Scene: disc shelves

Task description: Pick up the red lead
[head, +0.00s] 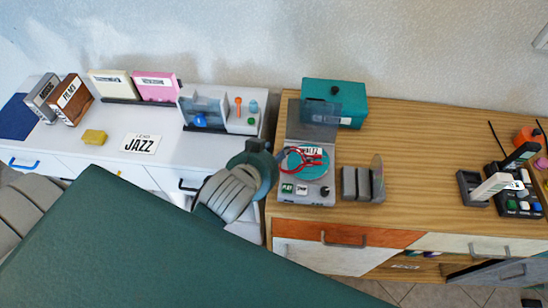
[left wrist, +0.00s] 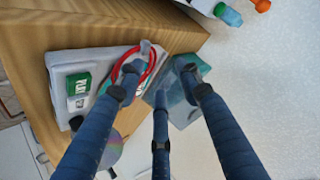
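The red lead (head: 306,160) lies in a loose loop on the grey disc player (head: 308,198), over a teal disc with a "WALTZ" label. In the left wrist view the red lead (left wrist: 151,64) curves beside the tip of one finger; I cannot tell whether they touch. My left gripper (head: 264,168) is just left of the player in the head view. In the left wrist view its three blue fingers (left wrist: 160,80) are spread apart over the player, with nothing clearly held between them. My right gripper is not in view.
A teal box (head: 345,100) stands behind the player. A small grey rack (head: 362,184) holding a disc stands to its right. Black devices (head: 518,185) are at the far right. The wooden top between is clear. A white cabinet with boxes and a JAZZ card (head: 140,144) is left.

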